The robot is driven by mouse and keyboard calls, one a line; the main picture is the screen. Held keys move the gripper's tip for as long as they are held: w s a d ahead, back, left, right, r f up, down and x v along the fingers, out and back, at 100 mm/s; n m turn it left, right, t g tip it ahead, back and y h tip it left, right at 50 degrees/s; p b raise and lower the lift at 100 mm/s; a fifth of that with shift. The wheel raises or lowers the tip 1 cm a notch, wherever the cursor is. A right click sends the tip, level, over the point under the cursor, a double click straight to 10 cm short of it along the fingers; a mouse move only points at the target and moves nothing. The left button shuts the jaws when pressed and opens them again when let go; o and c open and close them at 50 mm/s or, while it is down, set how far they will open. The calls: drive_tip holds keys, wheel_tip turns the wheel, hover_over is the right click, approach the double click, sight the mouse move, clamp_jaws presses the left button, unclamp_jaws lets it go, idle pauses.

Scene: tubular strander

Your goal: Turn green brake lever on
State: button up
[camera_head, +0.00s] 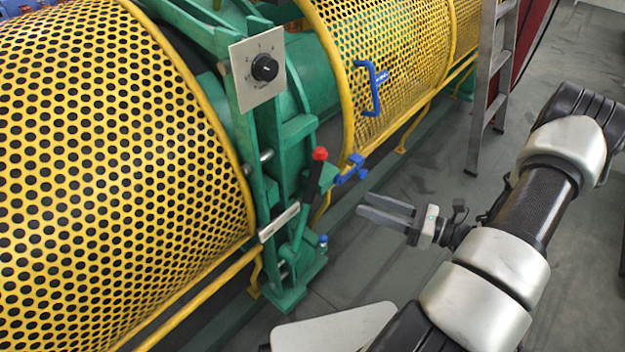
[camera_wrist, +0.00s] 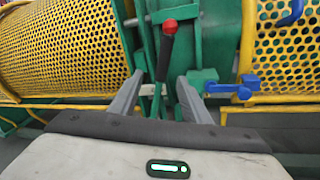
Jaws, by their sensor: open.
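The green brake lever (camera_head: 304,220) stands on the green machine frame, with a black grip and a red knob (camera_head: 320,154) on top. It leans up and to the right in the head view. In the wrist view the lever's black grip (camera_wrist: 165,55) and red knob show upright, between and beyond the fingers. My gripper (camera_head: 372,207) is open and empty, to the right of the lever and apart from it. In the wrist view my gripper (camera_wrist: 160,95) has its two fingers spread, one on each side of the lever's line. The lever's lower end is partly hidden in the wrist view.
A panel with a black rotary knob (camera_head: 264,67) is above the lever. Yellow perforated guards (camera_head: 110,150) flank the frame. A blue latch (camera_head: 352,169) and blue handle (camera_head: 375,88) are close by. A ladder (camera_head: 490,80) stands behind.

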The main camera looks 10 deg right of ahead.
sight(312, 181)
drive_tip(key=shift+m+t, duration=0.3)
drive_tip(key=shift+m, duration=0.1)
drive_tip(key=b+x, duration=0.1)
drive_tip(key=x, duration=1)
drive_tip(key=f+b+x, duration=0.1)
drive_tip(key=x, duration=0.5)
drive_tip(key=shift+w+d+b, duration=0.15)
drive_tip(key=shift+w+b, duration=0.2)
drive_tip(key=shift+r, duration=0.1)
clamp_jaws()
